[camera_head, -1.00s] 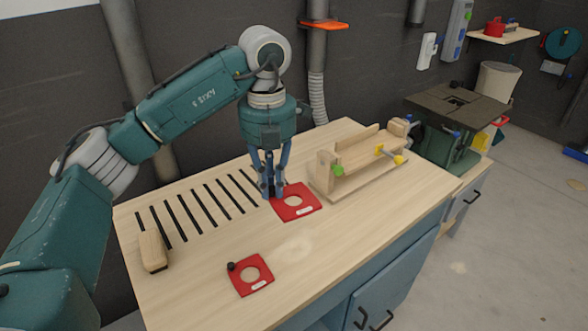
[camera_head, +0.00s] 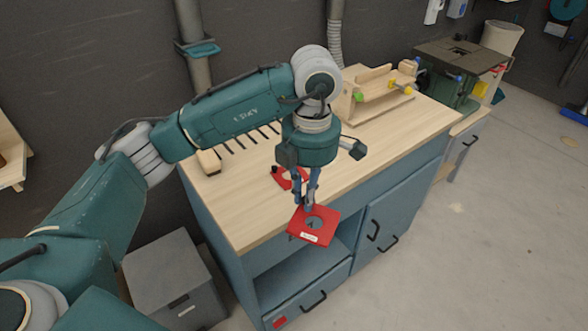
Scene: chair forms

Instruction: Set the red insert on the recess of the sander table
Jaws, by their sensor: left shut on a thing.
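My left gripper (camera_head: 307,200) is shut on a red square insert (camera_head: 325,232) with a round hole and a white label. It holds the insert tilted, in the air around the bench's front edge. A second red plate (camera_head: 279,179) with a black knob lies on the bench, partly hidden behind the gripper. The machine table (camera_head: 435,47), dark with a small recess in its top (camera_head: 460,51), stands at the back right, well away from the gripper; it looks like the sander table. My right gripper is not in view.
A grey cabinet (camera_head: 165,270) stands on the floor at left.

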